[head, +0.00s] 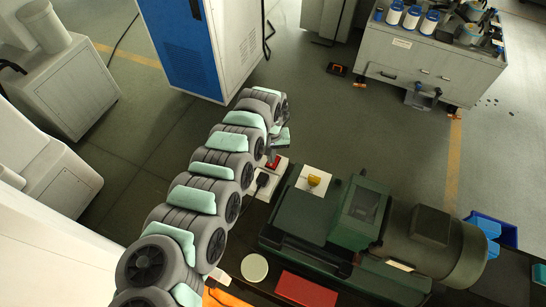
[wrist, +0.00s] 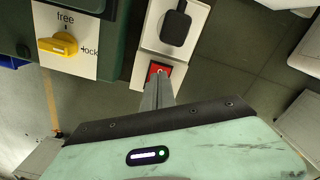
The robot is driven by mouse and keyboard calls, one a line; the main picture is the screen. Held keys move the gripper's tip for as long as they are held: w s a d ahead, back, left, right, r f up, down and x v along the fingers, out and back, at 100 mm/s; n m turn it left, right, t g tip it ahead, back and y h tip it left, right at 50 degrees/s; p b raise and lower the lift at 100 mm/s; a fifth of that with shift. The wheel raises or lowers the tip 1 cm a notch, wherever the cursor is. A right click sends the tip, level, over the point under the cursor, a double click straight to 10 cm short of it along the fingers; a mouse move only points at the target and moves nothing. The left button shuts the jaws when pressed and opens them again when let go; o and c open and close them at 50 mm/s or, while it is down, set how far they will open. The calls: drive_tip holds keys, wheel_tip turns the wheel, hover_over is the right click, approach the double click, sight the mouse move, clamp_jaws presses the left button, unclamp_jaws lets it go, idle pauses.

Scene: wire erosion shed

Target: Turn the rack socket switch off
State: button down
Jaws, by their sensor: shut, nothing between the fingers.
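The rack socket is a white plate (wrist: 151,42) with a black plug (wrist: 176,27) in it and a red rocker switch (wrist: 154,69) at its lower end in the wrist view. In the head view the plug (head: 263,180) and the red switch (head: 272,163) show just below the end of my arm. My gripper (wrist: 158,80) is shut and empty. Its fingertips are at the red switch and cover part of it. I cannot tell whether they touch it, or which way the rocker is tilted.
A yellow knob (wrist: 60,45) on a white plate marked "free" and "lock" is left of the socket, on a green machine (head: 310,215). A red block (head: 306,290) and a round pale disc (head: 254,267) lie nearby. A blue and white cabinet (head: 185,45) stands behind.

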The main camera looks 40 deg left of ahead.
wheel_tip(320, 180, up, 5)
drive_tip(key=p, duration=0.4)
drive_tip(key=shift+p, duration=0.35)
